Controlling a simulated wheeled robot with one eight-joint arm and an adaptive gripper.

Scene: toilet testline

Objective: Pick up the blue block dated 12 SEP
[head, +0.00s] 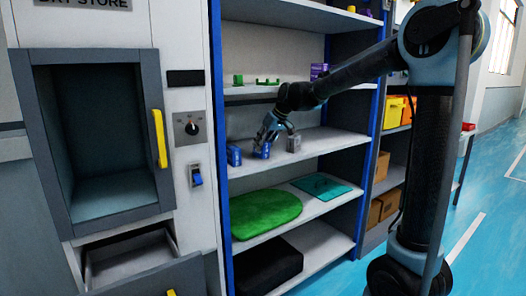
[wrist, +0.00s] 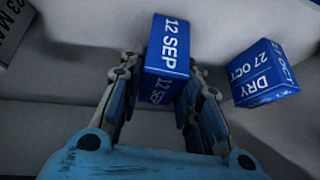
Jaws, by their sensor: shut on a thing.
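The blue block marked 12 SEP (wrist: 167,55) is between the fingers of my gripper (wrist: 158,95) in the wrist view, with its white lettering facing the camera. My gripper is shut on it. In the head view my gripper (head: 268,138) reaches to the middle shelf, and the blue block (head: 262,151) shows below its fingers at shelf height. I cannot tell whether the block touches the shelf. Another blue block marked DRY 27 OCT (wrist: 263,73) sits apart to the right in the wrist view; a blue block (head: 234,155) also shows left of my gripper in the head view.
A grey block (head: 294,143) stands right of my gripper on the middle shelf (head: 322,141); a grey block marked 23 MAR (wrist: 13,28) shows in the wrist view. Green items (head: 266,81) sit on the shelf above. A green mat (head: 262,212) lies below. An open cabinet (head: 110,190) stands left.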

